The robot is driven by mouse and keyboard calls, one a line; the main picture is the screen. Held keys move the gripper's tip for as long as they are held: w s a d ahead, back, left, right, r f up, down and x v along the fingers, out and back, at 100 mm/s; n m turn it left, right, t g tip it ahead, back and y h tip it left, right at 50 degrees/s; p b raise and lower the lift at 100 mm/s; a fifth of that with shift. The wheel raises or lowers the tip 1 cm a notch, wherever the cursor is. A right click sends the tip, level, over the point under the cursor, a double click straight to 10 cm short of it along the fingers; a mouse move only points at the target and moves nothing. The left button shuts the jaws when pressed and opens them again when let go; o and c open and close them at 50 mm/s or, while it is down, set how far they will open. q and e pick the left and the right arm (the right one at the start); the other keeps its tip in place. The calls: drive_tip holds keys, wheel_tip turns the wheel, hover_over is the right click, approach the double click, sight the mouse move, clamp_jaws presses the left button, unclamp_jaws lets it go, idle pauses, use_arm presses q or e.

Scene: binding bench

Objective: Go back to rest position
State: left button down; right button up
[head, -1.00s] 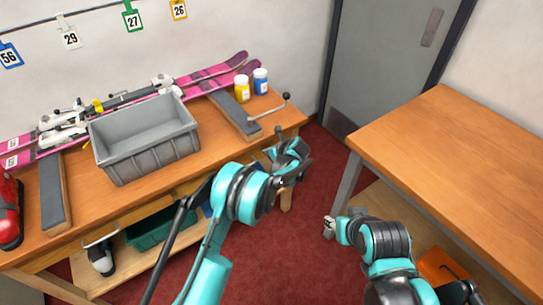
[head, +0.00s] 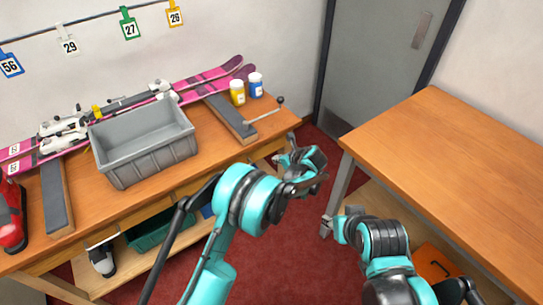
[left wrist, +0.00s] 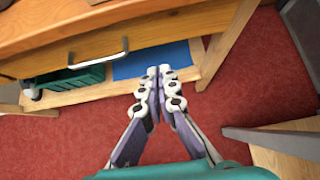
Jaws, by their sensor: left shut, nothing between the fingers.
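My left gripper (head: 285,160) is off the right front corner of the ski bench, in front of its edge. In the left wrist view its two fingers (left wrist: 160,73) are together with nothing between them, pointing toward the bench's lower shelf. My right gripper (head: 327,226) is at the left side of the right table, over the red floor. It is small in view and whether its fingers are open or shut does not show. I see no object held in either hand.
The ski bench (head: 215,150) holds a grey bin (head: 145,148), pink skis (head: 215,74), and yellow (head: 237,92) and blue (head: 256,85) bottles. A bare wooden table (head: 460,165) stands right. Red carpet (head: 290,255) lies between. A drawer handle (left wrist: 98,54) is near the left gripper.

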use_arm(q)
drive_tip(key=shift+s+d+r, duration=0.3)
drive_tip(key=shift+s+r, duration=0.15)
drive_tip(key=s+a+r+n+g+h, duration=0.1)
drive_tip(key=s+a+r+n+h, duration=0.2)
drive_tip(key=s+a+r+n, duration=1.25)
drive_tip(key=s+a+n+h, duration=0.1)
drive_tip(key=s+a+n, duration=0.2)
drive_tip(key=s+n, duration=0.4)
drive_tip(key=s+a+r+n+h, duration=0.1)
drive_tip(key=s+a+n, duration=0.3)
drive_tip(key=s, duration=0.8)
drive_tip(key=n, duration=0.2)
drive_tip(key=shift+s+r+n, duration=0.15)
drive_tip(key=shift+s+n, duration=0.2)
